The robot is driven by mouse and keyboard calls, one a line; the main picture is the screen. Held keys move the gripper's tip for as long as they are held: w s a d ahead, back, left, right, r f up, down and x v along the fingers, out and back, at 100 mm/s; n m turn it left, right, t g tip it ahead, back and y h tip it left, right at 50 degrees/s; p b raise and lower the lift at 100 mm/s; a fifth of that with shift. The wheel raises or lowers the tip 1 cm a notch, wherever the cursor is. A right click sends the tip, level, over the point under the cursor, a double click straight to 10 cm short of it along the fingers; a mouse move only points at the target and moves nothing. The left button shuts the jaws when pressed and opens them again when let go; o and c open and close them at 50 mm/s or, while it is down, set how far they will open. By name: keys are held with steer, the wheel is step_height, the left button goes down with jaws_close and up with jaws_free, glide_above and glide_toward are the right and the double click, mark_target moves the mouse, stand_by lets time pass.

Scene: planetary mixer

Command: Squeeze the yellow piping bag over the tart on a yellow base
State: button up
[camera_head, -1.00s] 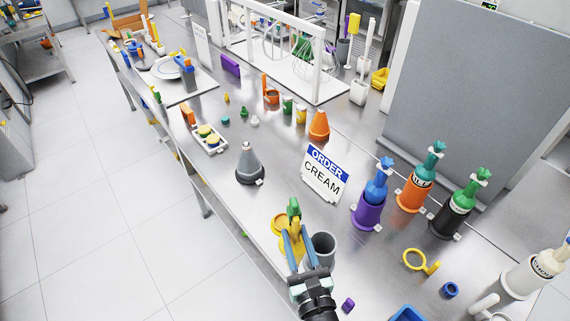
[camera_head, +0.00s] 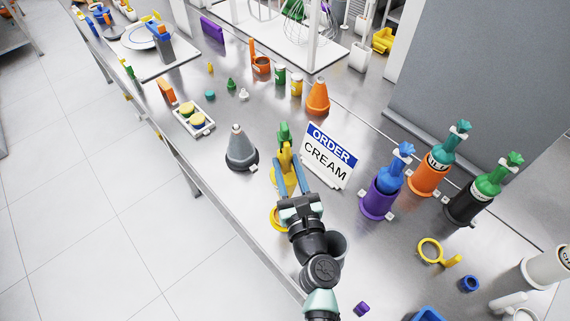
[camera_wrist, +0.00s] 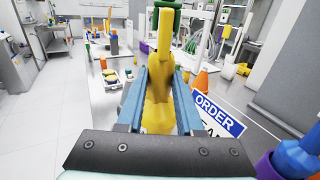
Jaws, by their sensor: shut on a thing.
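The yellow piping bag (camera_head: 285,157), with a green top, is between the blue fingers of my gripper (camera_head: 287,168). My gripper is shut on it and holds it upright, left of the order sign. In the wrist view the bag (camera_wrist: 157,100) fills the space between the fingers (camera_wrist: 158,76). A white tray (camera_head: 208,127) with small tarts (camera_head: 192,115) stands to the left, farther from my gripper, beyond the grey cone. The tart bases show yellow, green and blue, but I cannot tell clearly which tart is on which. The bag's lower tip is hard to see.
A grey cone (camera_head: 240,150) stands between my gripper and the tray. The order sign (camera_head: 328,157) reads CREAM, right of my gripper. Purple (camera_head: 378,202), orange (camera_head: 420,184) and black (camera_head: 466,204) holders carry other bags. An orange cone (camera_head: 317,98) stands farther back.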

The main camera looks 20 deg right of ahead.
mark_target(287, 181)
steer(key=shift+r, duration=0.1)
stand_by(0.3)
steer(key=shift+f+b, duration=2.55)
steer(key=shift+b, duration=0.05)
